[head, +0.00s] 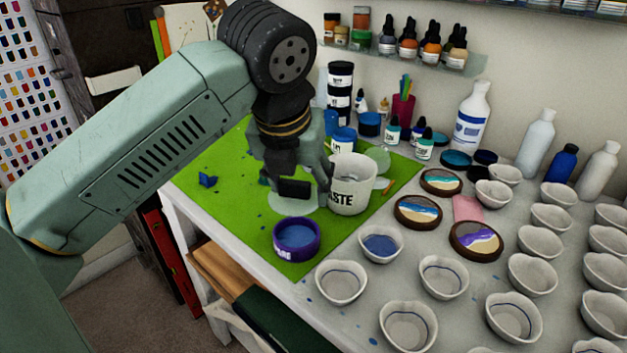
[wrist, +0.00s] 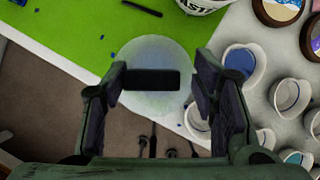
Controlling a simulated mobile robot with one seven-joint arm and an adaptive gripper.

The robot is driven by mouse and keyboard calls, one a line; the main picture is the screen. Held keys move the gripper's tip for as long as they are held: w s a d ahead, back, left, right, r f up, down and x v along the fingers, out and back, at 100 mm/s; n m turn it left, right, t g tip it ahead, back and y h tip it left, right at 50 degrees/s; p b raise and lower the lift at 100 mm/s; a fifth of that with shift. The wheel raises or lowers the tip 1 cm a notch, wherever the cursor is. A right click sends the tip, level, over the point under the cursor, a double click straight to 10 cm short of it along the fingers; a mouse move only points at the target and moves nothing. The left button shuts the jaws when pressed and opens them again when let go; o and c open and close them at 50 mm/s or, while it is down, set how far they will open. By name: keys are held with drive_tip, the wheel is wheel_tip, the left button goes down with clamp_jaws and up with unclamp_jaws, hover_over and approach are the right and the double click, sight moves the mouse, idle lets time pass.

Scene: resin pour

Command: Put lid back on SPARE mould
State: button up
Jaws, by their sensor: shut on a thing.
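The SPARE mould (head: 297,240) is a purple ring with blue inside, standing on the green mat near its front corner. It has no lid on it. My gripper (head: 298,180) is behind the mould in the head view, shut on the black handle of a pale, translucent round lid (head: 283,203). In the wrist view the lid (wrist: 150,105) is centred below the fingertips, its black handle (wrist: 150,80) between the fingers of my gripper (wrist: 158,85). I cannot see the mould in the wrist view, where the lid covers the middle. The lid's exact height is unclear.
A white WASTE cup (head: 349,185) stands close to the right of my gripper. A bowl with blue in it (head: 380,244) stands right of the mould, with several empty bowls beyond. The green mat (head: 235,200) is mostly clear at left, with small blue pieces (head: 208,180).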

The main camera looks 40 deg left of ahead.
sight(297, 201)
drive_tip(key=shift+f+b, duration=1.35)
drive_tip(key=shift+f, duration=1.2)
drive_tip(key=shift+f+b, duration=0.65)
drive_tip(key=shift+b, duration=0.15)
drive_tip(key=shift+b, duration=0.6)
drive_tip(key=shift+f+b, duration=0.15)
drive_tip(key=shift+b, duration=0.5)
drive_tip(key=shift+s, duration=0.1)
idle(0.5)
drive_tip(key=o, duration=0.9)
drive_tip(key=shift+o, duration=0.3)
